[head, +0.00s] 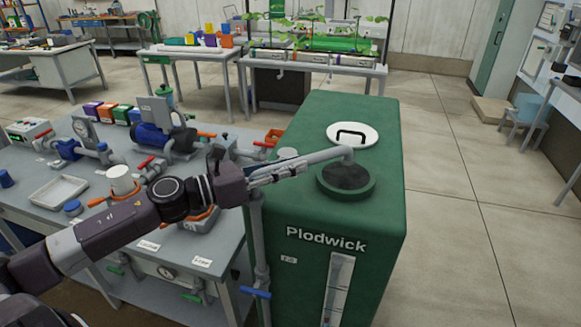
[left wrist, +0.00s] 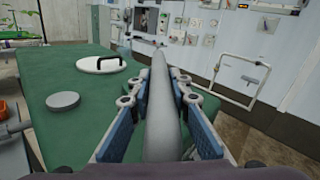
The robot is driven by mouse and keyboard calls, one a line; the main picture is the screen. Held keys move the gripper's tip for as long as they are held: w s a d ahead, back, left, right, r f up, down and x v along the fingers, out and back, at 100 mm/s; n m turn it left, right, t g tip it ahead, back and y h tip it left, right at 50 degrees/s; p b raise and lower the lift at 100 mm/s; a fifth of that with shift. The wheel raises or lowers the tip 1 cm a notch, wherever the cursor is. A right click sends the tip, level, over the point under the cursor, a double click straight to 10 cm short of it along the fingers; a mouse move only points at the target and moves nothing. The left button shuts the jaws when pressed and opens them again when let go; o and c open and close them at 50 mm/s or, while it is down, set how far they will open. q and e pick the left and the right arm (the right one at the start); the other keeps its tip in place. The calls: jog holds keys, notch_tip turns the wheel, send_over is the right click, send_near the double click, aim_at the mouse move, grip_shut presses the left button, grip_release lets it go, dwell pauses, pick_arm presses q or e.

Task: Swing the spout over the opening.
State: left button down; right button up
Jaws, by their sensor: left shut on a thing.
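The green tank (head: 300,215) marked Plodwick stands right of the bench. Its round dark opening (head: 347,177) with a raised green rim is in the top, near the right side. The grey spout (head: 318,157) runs across the tank top, and its bent outlet end is over the far part of the opening in the head view. My left gripper (head: 277,174) is shut on the spout. My right gripper is not in view.
A white lid with a black handle (head: 352,134) lies on the tank top behind the opening. A grey round cap (left wrist: 63,102) is also on the top. The bench (head: 30,198) at left carries pumps, valves and a white tray (head: 58,191). Floor right of the tank is clear.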

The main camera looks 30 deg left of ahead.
pick_arm(q)
jog(key=shift+d+r, duration=0.1)
jog(key=shift+d, duration=0.05)
jog(key=c, duration=1.8)
grip_release()
jog(key=shift+s, duration=0.1)
jog(key=shift+v, duration=0.85)
jog(key=v, duration=1)
jog(key=shift+s, duration=0.15)
